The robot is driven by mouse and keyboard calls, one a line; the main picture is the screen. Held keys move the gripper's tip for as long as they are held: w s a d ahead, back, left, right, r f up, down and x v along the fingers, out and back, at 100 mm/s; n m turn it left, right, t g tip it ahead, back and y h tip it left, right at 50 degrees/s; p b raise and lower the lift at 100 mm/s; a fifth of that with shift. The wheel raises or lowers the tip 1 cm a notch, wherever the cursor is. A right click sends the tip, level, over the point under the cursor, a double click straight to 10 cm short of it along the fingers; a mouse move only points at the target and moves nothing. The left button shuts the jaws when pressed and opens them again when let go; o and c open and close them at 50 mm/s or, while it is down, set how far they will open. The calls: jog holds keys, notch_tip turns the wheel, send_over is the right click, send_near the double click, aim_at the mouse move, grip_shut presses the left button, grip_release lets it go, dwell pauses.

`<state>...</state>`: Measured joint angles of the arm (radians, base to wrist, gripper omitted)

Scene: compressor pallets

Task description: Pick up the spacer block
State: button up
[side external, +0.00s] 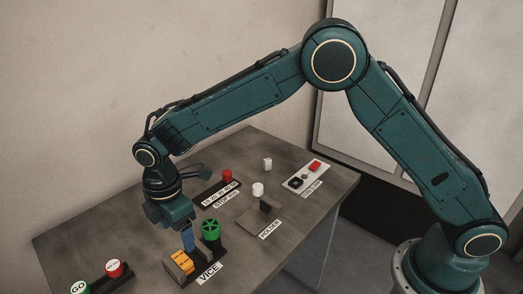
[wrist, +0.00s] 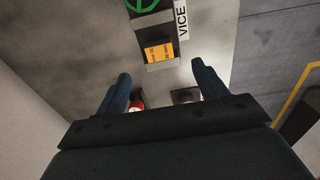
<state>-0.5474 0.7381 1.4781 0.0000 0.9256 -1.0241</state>
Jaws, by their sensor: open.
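An orange block (side external: 181,262) with dark printing, which looks like the spacer block, sits in the dark vice (side external: 200,274) at the front of the table. In the wrist view the block (wrist: 158,52) lies just beyond and between my two spread fingertips. My gripper (side external: 188,240) points down, above and close behind the block in the side view. In the wrist view my gripper (wrist: 160,72) is open, with nothing between the fingers. The exact height gap to the block is hard to tell.
The vice's green handwheel (side external: 211,230) stands beside the block. A panel with a green GO button (side external: 80,288) and a red button (side external: 114,268) is at front left. Farther back are a stop with a red knob (side external: 227,175), a holder (side external: 262,213) and a white switch panel (side external: 307,177).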

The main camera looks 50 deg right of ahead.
send_over(184, 257)
jog(key=shift+s+f, duration=0.1)
jog(key=shift+f, duration=2.5)
jog(key=shift+f, duration=2.6)
jog(key=c, duration=1.1)
jog(key=shift+c, duration=0.2)
jog(key=shift+r, duration=0.15)
notch_tip(184, 257, up, 20)
